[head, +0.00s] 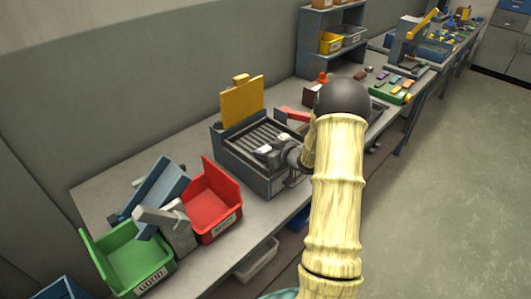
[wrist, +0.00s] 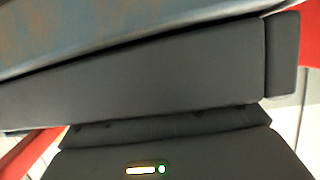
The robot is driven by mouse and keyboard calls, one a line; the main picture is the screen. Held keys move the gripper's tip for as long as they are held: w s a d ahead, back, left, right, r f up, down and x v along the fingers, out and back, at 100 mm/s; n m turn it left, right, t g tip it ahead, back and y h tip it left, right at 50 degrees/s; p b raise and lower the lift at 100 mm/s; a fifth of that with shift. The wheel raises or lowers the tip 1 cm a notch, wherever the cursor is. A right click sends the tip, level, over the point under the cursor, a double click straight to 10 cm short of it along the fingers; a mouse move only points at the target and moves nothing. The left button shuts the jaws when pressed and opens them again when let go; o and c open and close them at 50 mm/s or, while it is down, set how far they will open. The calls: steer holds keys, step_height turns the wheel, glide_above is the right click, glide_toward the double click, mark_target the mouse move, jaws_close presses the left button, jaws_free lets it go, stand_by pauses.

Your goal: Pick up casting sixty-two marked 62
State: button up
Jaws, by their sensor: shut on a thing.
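My gripper (head: 268,153) is at the slatted grey box (head: 256,182), low over its right part, and partly hidden by my own arm. In the wrist view a dark finger lies across the picture against a mottled blue-grey and rust-brown piece (wrist: 120,22), which looks like a casting. My gripper is shut on it. No number 62 can be read in either view. Whether the piece touches the slats cannot be told.
A yellow panel (head: 242,102) stands upright behind the slatted box. A red bin (head: 212,203) and a green bin (head: 137,262) stand to its left, with a grey and blue device (head: 168,221) between them. A green tray (head: 391,94) with coloured pieces lies farther right.

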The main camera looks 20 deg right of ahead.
mark_target(266, 149)
step_height(266, 149, up, 10)
steer(key=shift+w+r, duration=0.1)
stand_by(0.4)
steer(key=shift+d, duration=0.1)
stand_by(0.4)
